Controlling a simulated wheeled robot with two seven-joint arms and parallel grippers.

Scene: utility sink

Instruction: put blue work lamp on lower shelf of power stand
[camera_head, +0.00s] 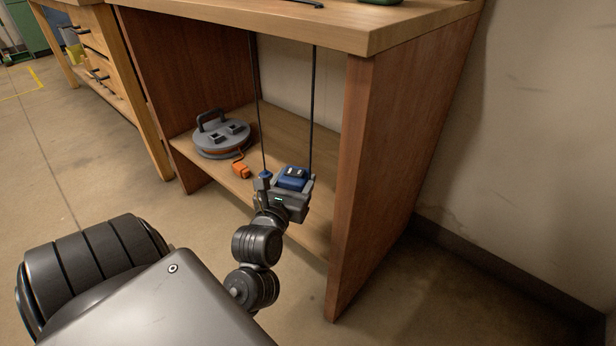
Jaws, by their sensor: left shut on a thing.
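My left gripper (290,195) reaches in from the lower middle and is shut on the blue work lamp (293,178). Only the lamp's blue upper part with a dark patch shows; the gripper hides the rest. The power stand is a wooden bench with an open front and a lower shelf (285,129). The gripper and lamp are at the front of this opening, in front of the lower shelf in the picture. I cannot tell whether the lamp touches the shelf. My right gripper is not in view.
A grey cable reel (222,140) and an orange plug (240,170) occupy the shelf's left part. Two thin dark vertical lines (313,100) show in the opening. The right side panel (400,150) stands close to the gripper. Bare shelf shows behind the lamp.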

